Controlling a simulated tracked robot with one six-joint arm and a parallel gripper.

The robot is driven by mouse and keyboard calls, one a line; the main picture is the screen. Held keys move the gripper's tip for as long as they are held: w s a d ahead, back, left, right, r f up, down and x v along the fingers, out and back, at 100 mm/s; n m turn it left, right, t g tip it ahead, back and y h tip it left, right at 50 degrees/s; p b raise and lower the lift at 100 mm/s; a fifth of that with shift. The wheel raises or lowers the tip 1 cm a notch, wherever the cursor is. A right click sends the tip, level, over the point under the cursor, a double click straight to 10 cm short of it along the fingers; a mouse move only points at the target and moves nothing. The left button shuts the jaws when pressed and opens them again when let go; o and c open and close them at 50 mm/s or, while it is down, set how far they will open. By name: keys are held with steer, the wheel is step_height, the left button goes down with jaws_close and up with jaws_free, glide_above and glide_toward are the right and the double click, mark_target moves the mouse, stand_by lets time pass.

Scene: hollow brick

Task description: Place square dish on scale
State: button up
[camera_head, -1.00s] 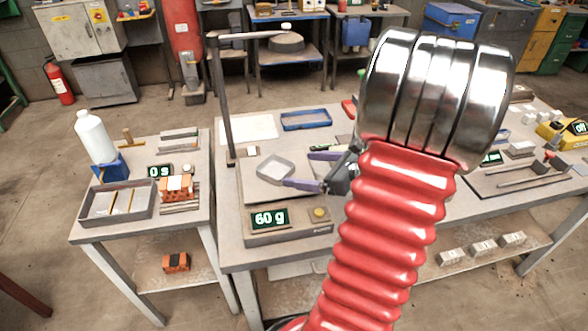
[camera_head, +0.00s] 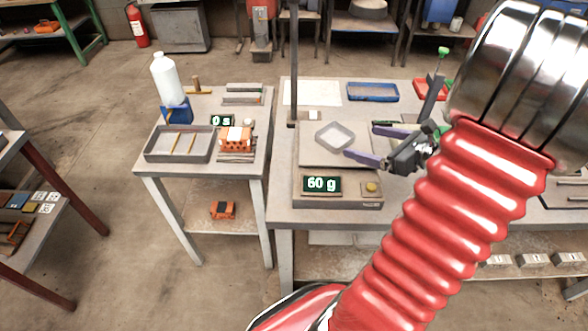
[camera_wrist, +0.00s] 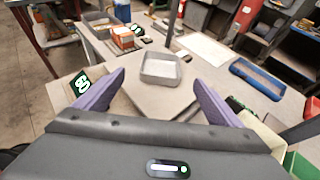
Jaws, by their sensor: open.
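The square dish (camera_head: 335,137) is a small grey open dish. It rests on the plate of the scale (camera_head: 312,158), whose display reads 60 g. In the wrist view the dish (camera_wrist: 160,71) lies ahead of the fingertips, on the scale plate (camera_wrist: 135,112). My gripper (camera_head: 361,142) is open, with its purple fingers spread to the right of the dish. In the wrist view my gripper (camera_wrist: 160,83) shows a clear gap between its fingers, with nothing held and the dish apart from them.
A side table on the left holds a grey tray (camera_head: 152,145), an orange hollow brick (camera_head: 235,138), a timer and a white bottle (camera_head: 165,78). A blue tray (camera_head: 373,91) and an upright post (camera_head: 293,70) stand behind the scale.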

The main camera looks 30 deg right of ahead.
steer(key=w+a+r+n+g+y, duration=0.1)
steer(key=a+r+n+g+y, duration=0.2)
steer(key=a+n+g, duration=1.1)
steer(key=s+a+r+n+t+h, duration=0.2)
steer(key=a+n, duration=0.4)
steer(key=s+a+r+n+t+h, duration=0.1)
steer(key=s+a+r+n+t, duration=0.1)
steer(key=a+n, duration=0.5)
steer(key=s+a+r+n+t+h, duration=0.2)
steer(key=a+n, duration=0.4)
steer(key=a, duration=0.1)
steer(key=shift+s+r+n+h, duration=0.3)
steer(key=shift+n, duration=0.1)
steer(key=shift+d, duration=0.1)
